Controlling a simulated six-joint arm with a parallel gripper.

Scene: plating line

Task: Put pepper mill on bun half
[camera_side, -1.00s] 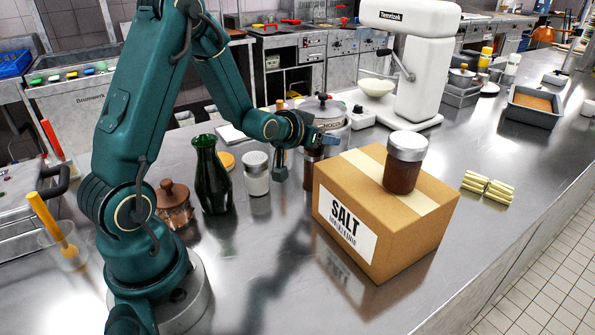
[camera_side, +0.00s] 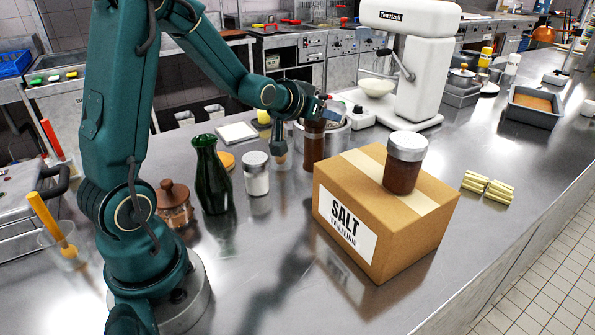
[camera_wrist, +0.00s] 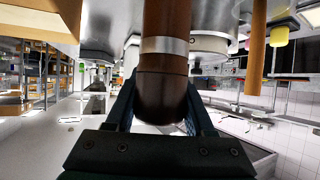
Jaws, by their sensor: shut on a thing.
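The pepper mill (camera_side: 314,143) is a dark brown upright cylinder behind the left part of the salt box. My gripper (camera_side: 316,118) is shut on its upper part and appears to hold it above the counter. In the wrist view the pepper mill (camera_wrist: 163,70), with a silver band, lies between the two fingers of my gripper (camera_wrist: 160,108). A flat, round orange-tan thing, seemingly the bun half (camera_side: 226,160), lies on the counter to the left, partly hidden by the green bottle.
The salt box (camera_side: 340,190) stands in front, with a brown jar (camera_side: 404,165) on top. A green bottle (camera_side: 211,180), a white-filled shaker (camera_side: 256,176) and a copper-coloured pot (camera_side: 174,207) stand left. A metal pot is behind the mill.

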